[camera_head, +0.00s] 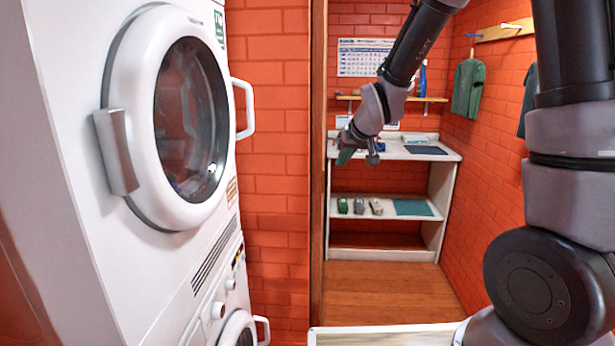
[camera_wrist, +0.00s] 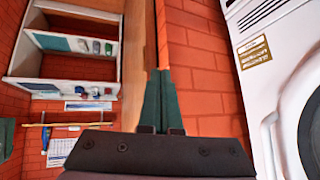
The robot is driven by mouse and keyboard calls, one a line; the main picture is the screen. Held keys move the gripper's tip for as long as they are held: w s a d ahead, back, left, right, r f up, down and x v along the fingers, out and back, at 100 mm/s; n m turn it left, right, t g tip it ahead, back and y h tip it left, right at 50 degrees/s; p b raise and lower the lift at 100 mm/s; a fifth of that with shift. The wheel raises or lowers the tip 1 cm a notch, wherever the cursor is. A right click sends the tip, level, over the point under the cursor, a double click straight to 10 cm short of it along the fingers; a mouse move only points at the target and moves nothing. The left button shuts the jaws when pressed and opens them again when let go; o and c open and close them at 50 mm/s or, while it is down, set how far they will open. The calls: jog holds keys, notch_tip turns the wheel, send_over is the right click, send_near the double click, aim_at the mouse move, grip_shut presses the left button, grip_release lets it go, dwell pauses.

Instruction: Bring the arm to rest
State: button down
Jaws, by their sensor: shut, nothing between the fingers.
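My arm is raised in the head view, bent over from the right side. My gripper (camera_head: 345,155) hangs in the air in front of the white shelf unit, with nothing held. In the wrist view the two dark green fingers of my gripper (camera_wrist: 160,85) lie together, pointing toward the brick wall beside the wooden door edge. The wrist view is turned, with the shelf unit upside down at upper left.
A stacked white washer (camera_head: 130,120) fills the left of the head view. The white shelf unit (camera_head: 437,230) stands at the back with several small items. A green garment (camera_head: 468,88) hangs on the right wall. Wooden floor (camera_head: 390,290) in front of the shelf is clear.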

jog(key=s+d+r+m, duration=0.2)
jog(key=s+d+r, duration=0.3)
jog(key=s, duration=0.3)
jog(key=s+d+r+m, duration=0.2)
jog(key=s+d+r, duration=0.3)
jog(key=s, duration=0.3)
jog(key=s+d+r+m+g+h, duration=0.1)
jog(key=s+d+r+m, duration=0.1)
jog(key=s+d+r, duration=0.3)
jog(key=s+r, duration=0.1)
jog(key=s, duration=0.3)
jog(key=shift+d, duration=0.15)
